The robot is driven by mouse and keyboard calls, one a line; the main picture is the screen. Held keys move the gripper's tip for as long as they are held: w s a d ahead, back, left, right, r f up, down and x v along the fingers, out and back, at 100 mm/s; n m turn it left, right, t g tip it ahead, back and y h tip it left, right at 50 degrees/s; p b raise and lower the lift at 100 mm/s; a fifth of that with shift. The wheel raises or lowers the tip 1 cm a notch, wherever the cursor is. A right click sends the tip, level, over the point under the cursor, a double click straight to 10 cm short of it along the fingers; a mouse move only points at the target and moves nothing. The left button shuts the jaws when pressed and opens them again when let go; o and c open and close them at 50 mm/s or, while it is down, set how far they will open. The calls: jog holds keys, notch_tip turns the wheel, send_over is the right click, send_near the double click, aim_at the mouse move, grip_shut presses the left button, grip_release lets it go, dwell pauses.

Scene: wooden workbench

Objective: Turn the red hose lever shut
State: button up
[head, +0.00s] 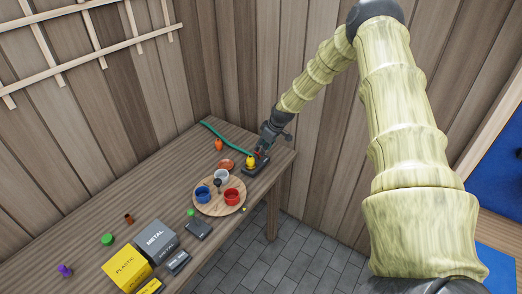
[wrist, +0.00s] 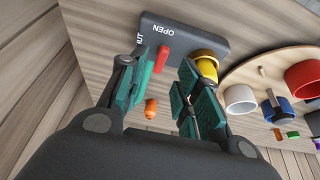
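The red lever (wrist: 163,58) sits beside a yellow fitting (wrist: 207,67) on a dark base (wrist: 190,38) lettered OPEN and, partly hidden, SHUT. In the wrist view the lever lies near the lettering, between my teal fingertips. My gripper (wrist: 161,66) is open, with a gap on each side of the lever; I cannot tell whether a finger touches it. In the head view my gripper (head: 262,148) is over the base (head: 256,168) at the bench's far right end, beside the yellow fitting (head: 250,162). My gripper hides much of the lever there.
A green hose (head: 222,136) runs along the back of the bench. A round wooden board (head: 209,209) with white, blue and red cups stands in front of the base. An orange item (head: 218,144) lies behind. Boxes marked METAL (head: 156,241) and PLASTIC (head: 126,268) stand nearer.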

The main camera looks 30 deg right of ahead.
aim_at(259, 155)
jog(key=shift+p+x, duration=0.55)
jog(key=shift+x, duration=1.25)
grip_shut()
